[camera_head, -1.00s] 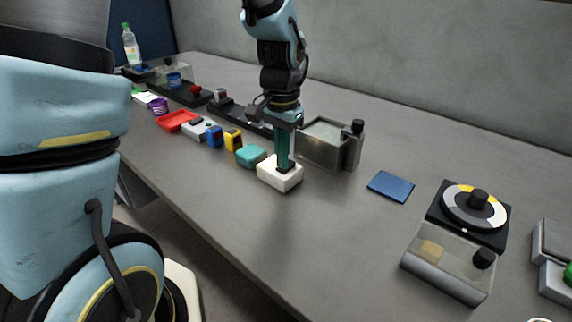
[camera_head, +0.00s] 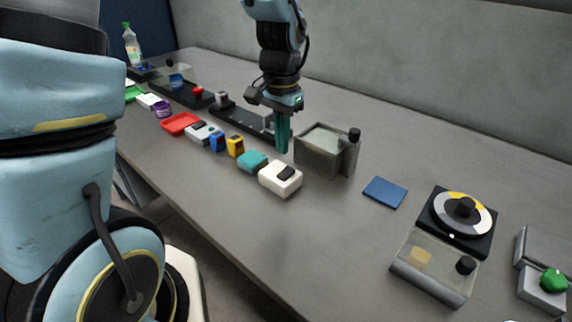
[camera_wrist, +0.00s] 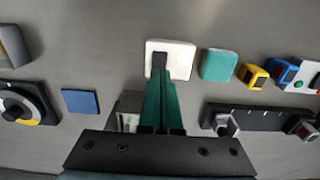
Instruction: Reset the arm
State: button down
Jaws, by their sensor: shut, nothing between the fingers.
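My gripper (camera_head: 283,149) has long green fingers that are pressed together with nothing between them. It points down and hangs above the table, behind a white block with a black top piece (camera_head: 280,178). In the wrist view my gripper (camera_wrist: 158,78) reaches up the middle, its tips overlapping the lower edge of the white block (camera_wrist: 180,55) in the picture. In the head view the fingertips are clear of that block.
A grey open-topped box (camera_head: 318,150) stands just right of my gripper. A teal block (camera_head: 252,161) and several small coloured items line the left. A blue pad (camera_head: 385,192), a dial unit (camera_head: 462,212) and a green button (camera_head: 553,280) are at right. The table's front middle is clear.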

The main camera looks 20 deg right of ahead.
jog(key=shift+a+r, duration=0.1)
jog(key=shift+r, duration=0.15)
jog(key=w+a+r+n+t, duration=0.1)
jog(key=a+n, duration=1)
jog(key=a, duration=1.4)
jog(key=shift+w+r+t, duration=0.15)
jog(key=shift+r+t, duration=0.15)
